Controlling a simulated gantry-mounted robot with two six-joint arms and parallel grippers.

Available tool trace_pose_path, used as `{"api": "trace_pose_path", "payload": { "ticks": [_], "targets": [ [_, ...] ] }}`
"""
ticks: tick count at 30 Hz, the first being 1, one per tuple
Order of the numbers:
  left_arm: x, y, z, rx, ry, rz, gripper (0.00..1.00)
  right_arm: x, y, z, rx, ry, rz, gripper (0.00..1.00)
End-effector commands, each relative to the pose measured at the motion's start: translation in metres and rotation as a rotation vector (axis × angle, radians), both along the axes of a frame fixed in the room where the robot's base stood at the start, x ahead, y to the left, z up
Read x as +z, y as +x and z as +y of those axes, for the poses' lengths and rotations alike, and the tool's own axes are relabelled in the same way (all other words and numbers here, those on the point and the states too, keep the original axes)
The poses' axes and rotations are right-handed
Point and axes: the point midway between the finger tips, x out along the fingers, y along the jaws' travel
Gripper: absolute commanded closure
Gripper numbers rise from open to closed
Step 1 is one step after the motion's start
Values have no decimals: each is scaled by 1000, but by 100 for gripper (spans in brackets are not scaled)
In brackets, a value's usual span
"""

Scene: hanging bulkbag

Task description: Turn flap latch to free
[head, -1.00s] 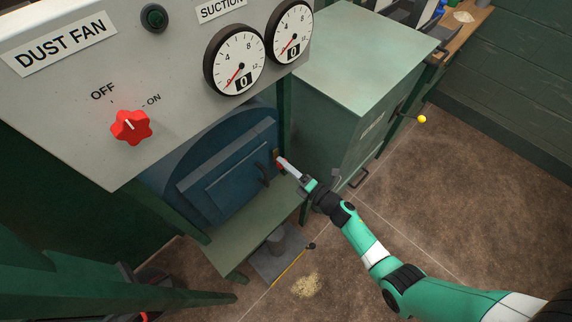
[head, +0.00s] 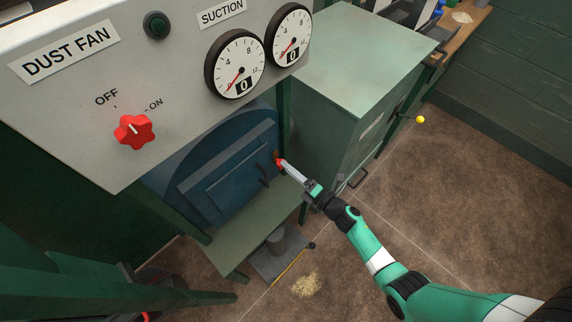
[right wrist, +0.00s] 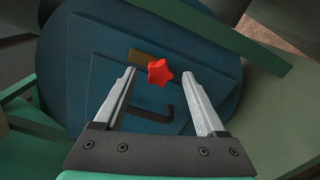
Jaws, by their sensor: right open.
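The flap latch shows in the right wrist view as a red star-shaped knob (right wrist: 160,72) with a brass-coloured bar (right wrist: 141,56) beside it, on a blue flap (right wrist: 125,93). In the head view the flap (head: 228,172) is on the round blue housing, and the red knob (head: 279,162) is at its right edge, partly hidden by my gripper. My right gripper (right wrist: 161,72) is open. The knob appears between its fingertips; contact cannot be told. In the head view my right gripper (head: 284,165) reaches the latch from the right. My left gripper is not in view.
A dark bent handle (right wrist: 153,113) is on the flap below the knob. The control panel (head: 180,80) with gauges and a red star switch (head: 133,132) overhangs the flap. A green cabinet (head: 350,55) stands to the right, and a green shelf (head: 235,225) lies below.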

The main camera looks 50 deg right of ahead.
Motion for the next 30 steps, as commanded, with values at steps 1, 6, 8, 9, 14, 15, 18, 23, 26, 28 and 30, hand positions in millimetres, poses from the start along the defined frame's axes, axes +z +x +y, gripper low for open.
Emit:
{"api": "trace_pose_path", "payload": {
  "ticks": [1, 6, 8, 9, 14, 15, 18, 23, 26, 28, 30],
  "targets": [
    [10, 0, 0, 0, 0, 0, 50, 4, -13, 0, -3, 1, 4, 27],
    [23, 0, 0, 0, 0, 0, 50, 3, -55, 0, -4, 2, 4, 27],
    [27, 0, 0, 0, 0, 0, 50, 3, -67, 1, -4, 2, 3, 27],
    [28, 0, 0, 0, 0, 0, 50, 3, -75, 0, -5, 1, 3, 27],
    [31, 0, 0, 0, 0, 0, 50, 1, -92, 1, -2, 1, 1, 27],
    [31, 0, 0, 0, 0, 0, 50, 1, -93, 2, -2, 1, -1, 27],
    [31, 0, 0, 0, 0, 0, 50, 1, -94, 2, 0, 0, -1, 27],
    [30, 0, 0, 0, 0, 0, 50, 1, -94, 2, 0, 0, 0, 27],
    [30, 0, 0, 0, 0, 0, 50, 1, -94, 2, 0, 0, 0, 27],
    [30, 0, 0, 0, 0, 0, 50, 1, -94, 2, 0, 0, 0, 27],
    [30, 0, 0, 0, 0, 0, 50, 1, -94, 2, 0, 0, 0, 27]
  ]
}}
